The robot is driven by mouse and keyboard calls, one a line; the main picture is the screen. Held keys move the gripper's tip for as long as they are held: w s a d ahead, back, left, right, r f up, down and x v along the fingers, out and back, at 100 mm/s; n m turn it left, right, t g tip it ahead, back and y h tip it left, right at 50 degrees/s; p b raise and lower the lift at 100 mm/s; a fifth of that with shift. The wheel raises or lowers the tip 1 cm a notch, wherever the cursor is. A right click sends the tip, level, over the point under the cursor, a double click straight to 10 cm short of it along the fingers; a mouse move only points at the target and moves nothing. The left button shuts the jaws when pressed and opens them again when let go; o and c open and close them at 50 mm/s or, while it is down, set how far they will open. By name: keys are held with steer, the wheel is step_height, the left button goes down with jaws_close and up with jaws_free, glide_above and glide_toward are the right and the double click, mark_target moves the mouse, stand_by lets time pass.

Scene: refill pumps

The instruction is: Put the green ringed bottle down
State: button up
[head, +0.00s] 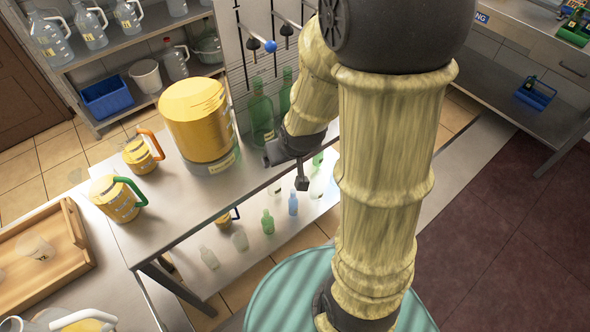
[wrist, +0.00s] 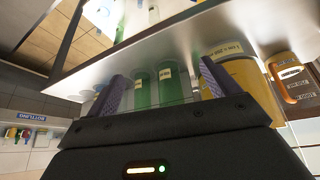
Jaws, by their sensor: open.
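Two green bottles stand at the back of the steel table; the nearer one (head: 261,113) shows whole, and the other (head: 286,92) is partly hidden by my arm. Both have pale labels. I cannot make out a ring on either, so I cannot tell which is the ringed one. My gripper (head: 300,180) is in front of them and to the right, near the table's edge. In the wrist view my gripper (wrist: 163,74) has its fingers wide apart with nothing held. Two green bottles (wrist: 143,90) (wrist: 168,84) appear between the fingers, beyond them.
A big yellow container (head: 196,115) stands left of the green bottles. Two yellow jugs, one orange-handled (head: 140,155) and one green-handled (head: 115,198), stand further left. Small bottles (head: 267,222) are on the lower shelf. A wooden tray (head: 75,222) is at the left.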

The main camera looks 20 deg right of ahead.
steer(key=s+r+g, duration=0.2)
steer(key=s+g, duration=0.1)
steer(key=s, duration=0.4)
steer(key=shift+a+r+m, duration=0.35)
steer(key=shift+a+m, duration=0.05)
